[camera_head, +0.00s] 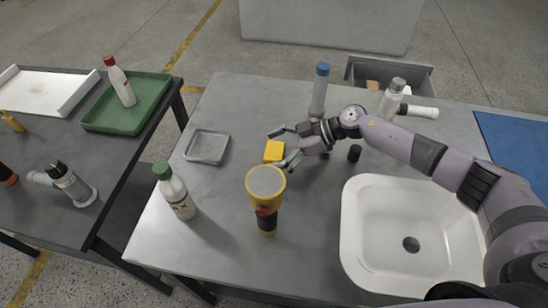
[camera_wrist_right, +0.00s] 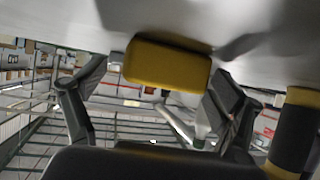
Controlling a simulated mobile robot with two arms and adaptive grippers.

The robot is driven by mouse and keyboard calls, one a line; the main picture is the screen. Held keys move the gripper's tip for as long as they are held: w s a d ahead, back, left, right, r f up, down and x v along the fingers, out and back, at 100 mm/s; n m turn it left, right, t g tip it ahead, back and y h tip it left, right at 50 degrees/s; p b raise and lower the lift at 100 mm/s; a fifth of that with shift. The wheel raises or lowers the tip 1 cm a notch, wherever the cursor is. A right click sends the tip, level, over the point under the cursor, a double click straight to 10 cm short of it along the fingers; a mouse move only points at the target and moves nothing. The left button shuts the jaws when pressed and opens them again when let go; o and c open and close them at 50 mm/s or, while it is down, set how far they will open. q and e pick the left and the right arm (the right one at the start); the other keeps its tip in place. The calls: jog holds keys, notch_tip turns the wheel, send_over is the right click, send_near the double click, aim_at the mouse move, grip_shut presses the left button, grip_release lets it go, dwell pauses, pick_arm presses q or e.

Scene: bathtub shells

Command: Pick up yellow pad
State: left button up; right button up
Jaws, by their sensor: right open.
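In the right wrist view the yellow pad (camera_wrist_right: 167,66) is between the two fingers, at the top middle. My right gripper (camera_head: 281,147) is open, with one finger on the far side of the pad and the other on its near right side. In the wrist view the right gripper (camera_wrist_right: 158,95) has its fingers spread to both sides of the pad, with visible gaps. My left gripper is not in view.
A yellow flashlight (camera_head: 267,205) stands just nearer than the pad. A blue-capped bottle (camera_head: 319,95) stands beyond my gripper.

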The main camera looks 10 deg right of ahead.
jog(key=shift+c, duration=0.4)
jog(key=c, duration=1)
jog(key=shift+r, duration=0.15)
